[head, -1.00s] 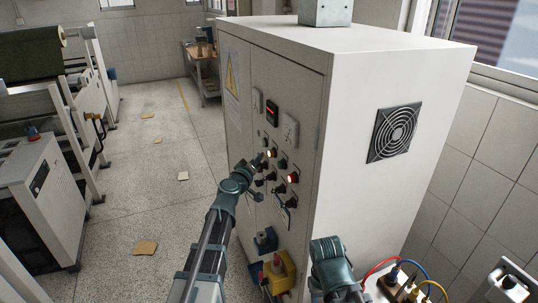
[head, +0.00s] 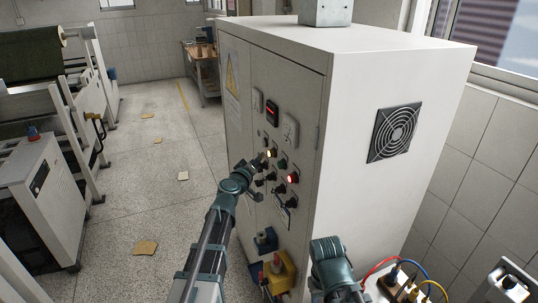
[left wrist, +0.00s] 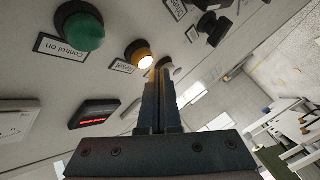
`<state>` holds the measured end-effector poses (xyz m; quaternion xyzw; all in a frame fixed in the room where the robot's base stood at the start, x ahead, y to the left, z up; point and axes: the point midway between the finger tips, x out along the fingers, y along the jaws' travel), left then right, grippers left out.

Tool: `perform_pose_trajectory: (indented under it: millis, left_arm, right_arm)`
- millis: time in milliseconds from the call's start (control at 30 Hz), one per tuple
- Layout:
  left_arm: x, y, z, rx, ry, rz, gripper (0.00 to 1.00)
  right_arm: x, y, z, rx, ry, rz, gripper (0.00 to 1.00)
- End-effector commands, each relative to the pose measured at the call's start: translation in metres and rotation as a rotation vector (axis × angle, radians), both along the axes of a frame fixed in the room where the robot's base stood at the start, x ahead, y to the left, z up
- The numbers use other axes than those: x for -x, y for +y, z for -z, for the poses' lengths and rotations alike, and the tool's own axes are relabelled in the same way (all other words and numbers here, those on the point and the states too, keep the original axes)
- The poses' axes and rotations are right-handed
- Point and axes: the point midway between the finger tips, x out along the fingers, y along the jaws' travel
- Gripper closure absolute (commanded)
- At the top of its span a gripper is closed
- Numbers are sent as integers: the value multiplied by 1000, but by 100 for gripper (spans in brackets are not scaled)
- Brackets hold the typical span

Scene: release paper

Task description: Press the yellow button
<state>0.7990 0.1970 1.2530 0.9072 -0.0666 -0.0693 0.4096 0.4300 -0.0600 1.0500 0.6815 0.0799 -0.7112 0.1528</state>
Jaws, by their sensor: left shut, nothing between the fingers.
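The yellow button (head: 271,153) is on the front panel of the white cabinet. In the left wrist view the yellow button (left wrist: 139,55) is lit and has a "Reset" label beside it. My left gripper (head: 259,162) is shut and empty, just left of the button in the head view. In the left wrist view its fingertips (left wrist: 162,75) point at the panel, just right of the button; contact with the panel cannot be told. A second yellowish piece is partly hidden behind the fingertips. My right arm shows low in the head view, but its jaws do not.
A green button (left wrist: 81,30) labelled "Control on" and a red display (left wrist: 94,114) are near the yellow button. A lit red button (head: 292,178) and dark knobs are on the panel. The white cabinet (head: 400,85) blocks the right; the floor at left is mostly open.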

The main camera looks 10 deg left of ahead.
Motion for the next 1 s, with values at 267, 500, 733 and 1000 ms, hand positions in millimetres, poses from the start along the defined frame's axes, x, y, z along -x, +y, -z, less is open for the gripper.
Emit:
perform_pose_trajectory:
  millis: [267,500,733,1000]
  left_arm:
    - [0,0,0,0,0,0,100]
    - [0,0,0,0,0,0,100]
    - [0,0,0,0,0,0,100]
    - [-5,-7,0,-1,0,0,100]
  right_arm:
    - [0,0,0,0,0,0,50]
    - [0,0,0,0,0,0,50]
    - [0,0,0,0,0,0,50]
    - [0,0,0,0,0,0,50]
